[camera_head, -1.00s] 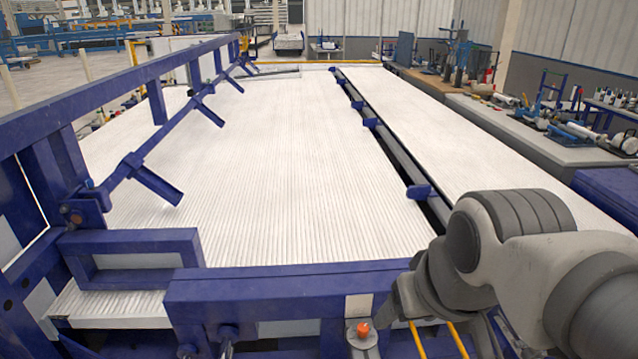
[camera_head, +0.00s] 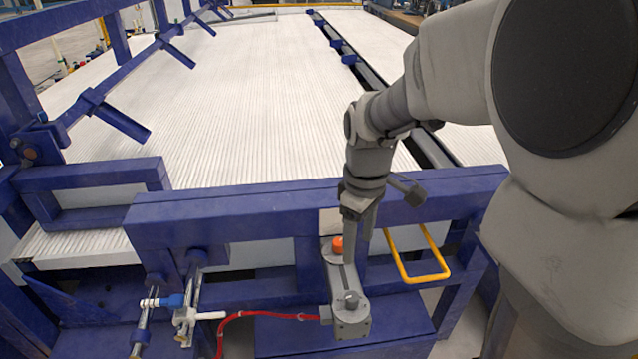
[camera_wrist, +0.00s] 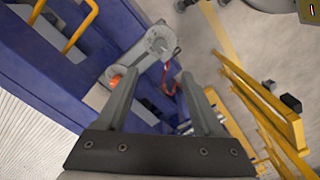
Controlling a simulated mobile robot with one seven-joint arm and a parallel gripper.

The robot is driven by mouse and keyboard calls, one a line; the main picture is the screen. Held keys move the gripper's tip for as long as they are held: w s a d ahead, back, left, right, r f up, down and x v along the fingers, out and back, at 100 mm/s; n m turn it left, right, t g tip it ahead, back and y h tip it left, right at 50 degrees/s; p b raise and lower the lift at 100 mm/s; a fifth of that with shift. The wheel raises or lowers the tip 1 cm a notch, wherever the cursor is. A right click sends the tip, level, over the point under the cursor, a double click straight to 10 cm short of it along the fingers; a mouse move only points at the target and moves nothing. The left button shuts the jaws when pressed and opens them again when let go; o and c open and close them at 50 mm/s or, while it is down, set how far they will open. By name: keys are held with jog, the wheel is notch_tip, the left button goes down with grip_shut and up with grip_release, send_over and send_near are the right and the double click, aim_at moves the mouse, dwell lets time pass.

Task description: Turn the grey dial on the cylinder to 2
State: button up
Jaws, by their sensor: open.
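The cylinder (camera_head: 343,280) is a grey block-like unit mounted on the blue frame. An orange knob (camera_head: 338,244) sits at its far end and a grey round dial (camera_head: 351,299) at its near end. My gripper (camera_head: 350,262) points down at the cylinder, beside the orange knob and partly hiding the body. In the wrist view my gripper (camera_wrist: 160,76) is open with nothing between its fingers. The grey dial (camera_wrist: 158,40) shows beyond the fingertips, and the orange knob (camera_wrist: 115,80) is partly behind the left finger. The dial's markings are too small to read.
A yellow handle (camera_head: 418,278) stands just right of the cylinder. A red hose (camera_head: 270,314) runs left from its near end. A thick blue beam (camera_head: 250,207) crosses behind it, with a white ribbed bed (camera_head: 230,100) beyond. Valves (camera_head: 185,312) stand at lower left.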

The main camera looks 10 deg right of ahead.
aim_at(352, 296)
notch_tip(352, 296, down, 17)
jog(key=b, duration=0.3)
jog(key=shift+b, duration=0.35)
jog(key=shift+r, duration=0.1)
grip_shut()
